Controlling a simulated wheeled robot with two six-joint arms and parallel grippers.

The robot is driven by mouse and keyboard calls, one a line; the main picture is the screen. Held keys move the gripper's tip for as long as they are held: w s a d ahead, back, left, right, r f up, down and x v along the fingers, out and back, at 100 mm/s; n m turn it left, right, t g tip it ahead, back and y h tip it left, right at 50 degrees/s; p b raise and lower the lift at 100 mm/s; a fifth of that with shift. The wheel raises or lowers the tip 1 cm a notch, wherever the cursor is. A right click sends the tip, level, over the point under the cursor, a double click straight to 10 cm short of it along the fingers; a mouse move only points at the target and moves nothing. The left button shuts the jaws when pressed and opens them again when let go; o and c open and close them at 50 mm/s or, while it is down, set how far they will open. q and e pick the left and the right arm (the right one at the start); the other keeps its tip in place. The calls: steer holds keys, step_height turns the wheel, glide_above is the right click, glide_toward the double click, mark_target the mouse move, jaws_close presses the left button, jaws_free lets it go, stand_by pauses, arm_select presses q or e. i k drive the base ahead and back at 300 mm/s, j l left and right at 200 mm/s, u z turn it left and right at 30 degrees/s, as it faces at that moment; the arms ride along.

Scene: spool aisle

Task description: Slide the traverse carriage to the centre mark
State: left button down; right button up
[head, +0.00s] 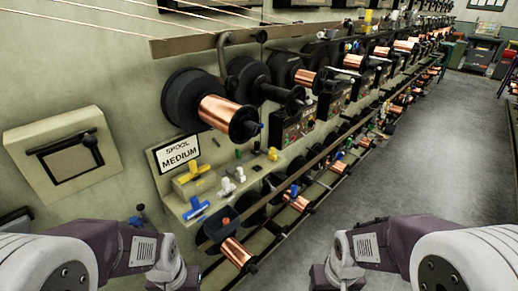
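I cannot tell for certain which part is the traverse carriage, and I make out no centre mark. A ledge (178,206) under the sign "SPOOL MEDIUM" (178,153) carries a yellow handle-like part (192,174), a blue one (196,210) and small white fittings (227,187). Above it, a copper-wound spool (226,116) sits on a black flange. Another copper spool (236,252) is low, below the ledge. My two arms come in at the bottom left and bottom right. Their wrists point down near the lower edge, and both grippers are out of the picture.
A pale wall box (62,150) with a black handle is at the left. A long row of spools and a control panel (297,126) recede along the wall to the right. The grey aisle floor (420,160) is open at the right. Green cabinets (480,55) stand far back.

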mark_target(256, 151)
steer(key=i+l+u, duration=0.4)
steer(key=l, duration=0.2)
steer(key=i+l+u, duration=0.35)
steer(key=l, duration=0.4)
steer(key=i+l+u, duration=0.4)
steer(key=l, duration=0.4)
steer(key=l+u, duration=0.15)
steer(key=l, duration=0.25)
steer(key=i+l+u, duration=0.2)
steer(key=l, duration=0.25)
steer(key=k, duration=0.1)
